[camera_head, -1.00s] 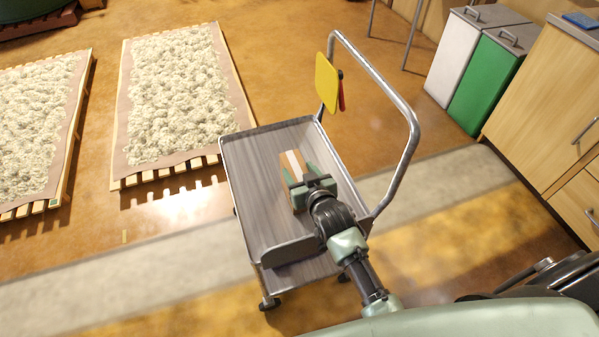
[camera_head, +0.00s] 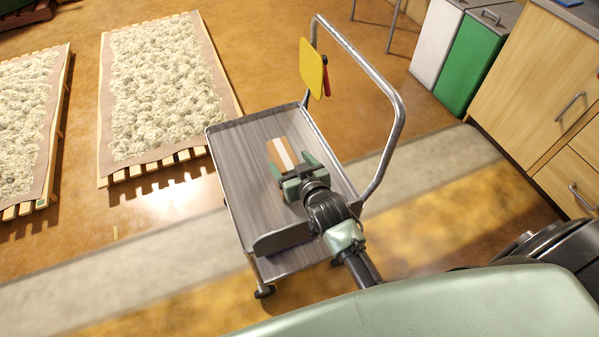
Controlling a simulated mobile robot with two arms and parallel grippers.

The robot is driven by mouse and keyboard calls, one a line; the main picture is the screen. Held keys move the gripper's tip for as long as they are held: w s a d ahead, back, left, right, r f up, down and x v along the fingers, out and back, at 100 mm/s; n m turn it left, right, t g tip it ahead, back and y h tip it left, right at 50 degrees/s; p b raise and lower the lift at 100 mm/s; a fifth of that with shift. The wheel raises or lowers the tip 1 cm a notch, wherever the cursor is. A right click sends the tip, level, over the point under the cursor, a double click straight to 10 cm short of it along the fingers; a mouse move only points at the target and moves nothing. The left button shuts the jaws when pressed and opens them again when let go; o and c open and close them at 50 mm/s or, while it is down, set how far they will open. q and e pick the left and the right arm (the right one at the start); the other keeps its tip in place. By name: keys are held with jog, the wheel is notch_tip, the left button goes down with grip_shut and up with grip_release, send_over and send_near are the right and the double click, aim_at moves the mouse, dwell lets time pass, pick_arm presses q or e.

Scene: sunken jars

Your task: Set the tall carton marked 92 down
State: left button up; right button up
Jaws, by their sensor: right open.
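The carton (camera_head: 282,153), brown with a pale stripe, is on the upper deck of the metal cart (camera_head: 240,180). No number can be read on it from here. My right gripper (camera_head: 291,169) is open at the near end of the carton, with a green finger on either side. Whether the fingers touch the carton cannot be told. The gripper body hides the carton's near end. My left gripper does not show in the head view.
The cart has a tall tube handle (camera_head: 396,105) with a yellow board (camera_head: 313,68) hanging on it. Wooden racks with pale fluffy material (camera_head: 165,85) lie at the left. A white bin (camera_head: 437,42), a green bin (camera_head: 478,68) and wooden cabinets (camera_head: 545,80) stand at the right.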

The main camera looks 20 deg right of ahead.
jog(key=v, duration=0.9)
jog(key=shift+s+r, duration=0.15)
jog(key=shift+s, duration=0.1)
jog(key=shift+d, duration=0.1)
